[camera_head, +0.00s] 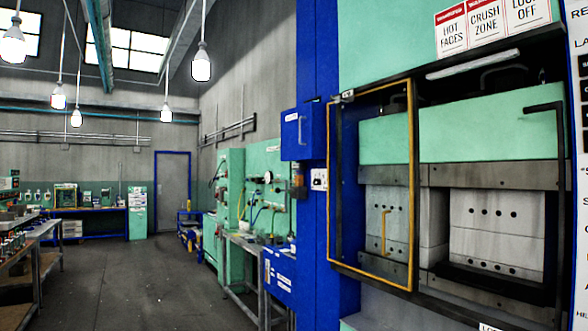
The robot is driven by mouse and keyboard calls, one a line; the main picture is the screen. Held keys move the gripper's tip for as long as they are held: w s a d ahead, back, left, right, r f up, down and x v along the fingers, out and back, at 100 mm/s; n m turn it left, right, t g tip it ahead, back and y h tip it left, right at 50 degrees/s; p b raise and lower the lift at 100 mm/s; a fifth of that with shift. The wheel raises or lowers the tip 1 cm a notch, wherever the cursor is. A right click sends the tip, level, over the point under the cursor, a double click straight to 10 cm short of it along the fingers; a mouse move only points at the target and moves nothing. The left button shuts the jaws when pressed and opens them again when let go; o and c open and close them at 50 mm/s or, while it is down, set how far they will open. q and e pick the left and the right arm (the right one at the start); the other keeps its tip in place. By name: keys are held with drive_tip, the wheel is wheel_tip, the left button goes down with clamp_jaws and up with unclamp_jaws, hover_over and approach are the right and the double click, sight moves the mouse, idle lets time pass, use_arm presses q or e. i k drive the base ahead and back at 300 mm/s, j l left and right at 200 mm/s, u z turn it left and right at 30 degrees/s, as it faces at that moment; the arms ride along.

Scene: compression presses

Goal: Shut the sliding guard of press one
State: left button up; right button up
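A press with a pale green upper body (400,38) and a blue left column (313,200) fills the right side of the head view. Its sliding guard (411,190) is a yellow-edged frame at the left part of the opening, with an upright yellow handle (383,232). To the right of the guard the opening is uncovered, showing a green upper block (490,130) and grey mould blocks (495,220) with dark holes. A black bar (561,200) stands at the right edge of the opening. No press number is legible. Neither gripper is in view.
Warning signs (487,24) hang above the opening, and a board with text (579,190) cuts the right edge. A blue box (302,131) juts from the column. A green machine (231,205) and benches (65,212) stand further back. Grey floor (130,285) at left is clear.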

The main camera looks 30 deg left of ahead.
sight(410, 288)
drive_tip(key=u, duration=0.45)
drive_tip(key=i+j, duration=0.25)
drive_tip(key=i, duration=0.2)
drive_tip(key=i+j+z, duration=0.1)
drive_tip(key=i+j, duration=0.15)
drive_tip(key=i, duration=0.25)
drive_tip(key=i+j+z, duration=0.1)
drive_tip(key=i+j, duration=0.2)
drive_tip(key=i, duration=0.15)
